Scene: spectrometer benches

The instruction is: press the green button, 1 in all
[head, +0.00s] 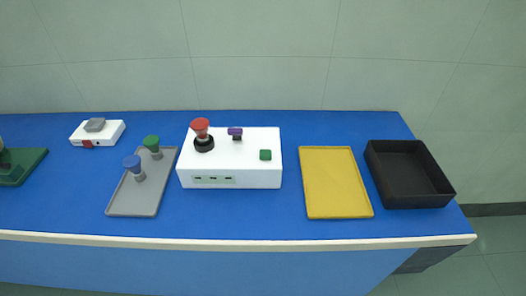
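The green button (265,155) is a small green block on the right part of the top of a white box (235,177). The white box stands near the middle of the blue bench. A red-topped knob on a black base (202,134) and a small purple-topped part (235,132) are on the same box top, to the left of the button. The front of the box has a pale green strip with dark marks. My gripper is not in view, and nothing touches the button.
Left of the box is a grey tray (128,207) with a green-topped piece (152,143) and a blue-topped piece (132,163). A small white device (109,131) and a green item (30,166) are farther left. A yellow tray (338,185) and black bin (428,196) stand right.

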